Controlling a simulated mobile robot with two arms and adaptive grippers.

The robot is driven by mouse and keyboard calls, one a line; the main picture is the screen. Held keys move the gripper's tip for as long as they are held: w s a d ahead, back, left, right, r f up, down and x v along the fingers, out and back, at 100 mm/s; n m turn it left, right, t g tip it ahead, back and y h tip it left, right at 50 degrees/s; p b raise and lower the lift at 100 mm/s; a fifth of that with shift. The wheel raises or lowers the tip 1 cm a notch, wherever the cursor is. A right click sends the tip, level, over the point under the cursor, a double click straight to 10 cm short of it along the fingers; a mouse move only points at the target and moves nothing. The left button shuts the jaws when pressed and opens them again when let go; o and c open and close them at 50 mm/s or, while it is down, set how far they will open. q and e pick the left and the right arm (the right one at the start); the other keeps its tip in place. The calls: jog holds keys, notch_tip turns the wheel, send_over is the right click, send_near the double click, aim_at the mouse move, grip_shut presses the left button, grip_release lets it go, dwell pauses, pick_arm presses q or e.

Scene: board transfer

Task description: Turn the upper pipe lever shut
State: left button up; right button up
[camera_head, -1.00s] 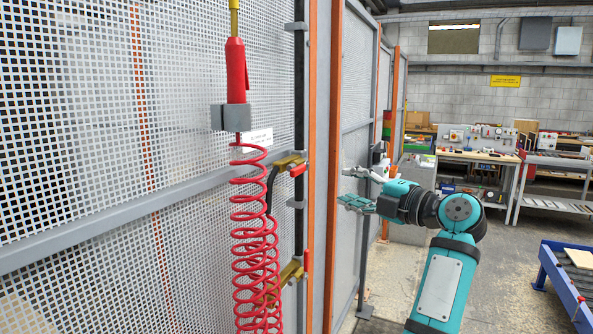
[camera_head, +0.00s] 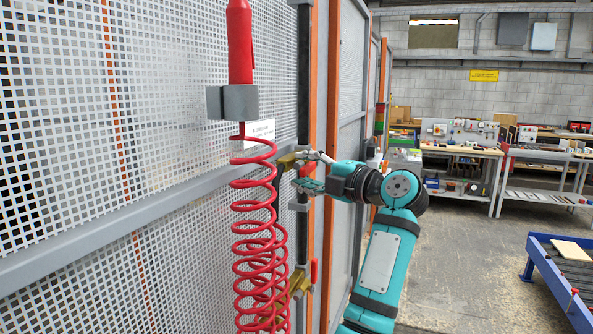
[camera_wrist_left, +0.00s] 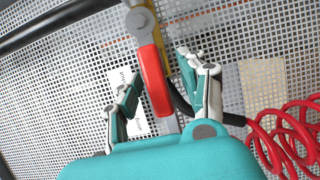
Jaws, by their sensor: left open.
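The upper pipe lever has a red handle (camera_head: 305,171) on a brass valve (camera_head: 287,162) on the dark vertical pipe; it sticks out from the pipe, partly hidden by my gripper. My left gripper (camera_head: 307,172) is open at this lever. In the left wrist view the red handle (camera_wrist_left: 154,80) lies between the two spread fingers of my left gripper (camera_wrist_left: 157,68). I cannot tell whether a finger touches it. The lower valve (camera_head: 298,284) has a red handle (camera_head: 313,271) standing about upright. My right gripper is not in view.
A coiled red hose (camera_head: 250,215) hangs from a grey holder (camera_head: 232,102) left of the pipe, near my gripper. Mesh panels (camera_head: 170,90) stand behind. A workbench (camera_head: 460,150) and a blue-framed table (camera_head: 548,262) are farther right, with open floor between.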

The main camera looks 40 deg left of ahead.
pick_arm(q)
jog(key=shift+s+d+r, duration=0.1)
jog(key=shift+d+r, duration=0.05)
jog(key=shift+d, duration=0.05)
jog(key=shift+c, duration=0.6)
grip_shut()
jog(key=shift+a, duration=0.1)
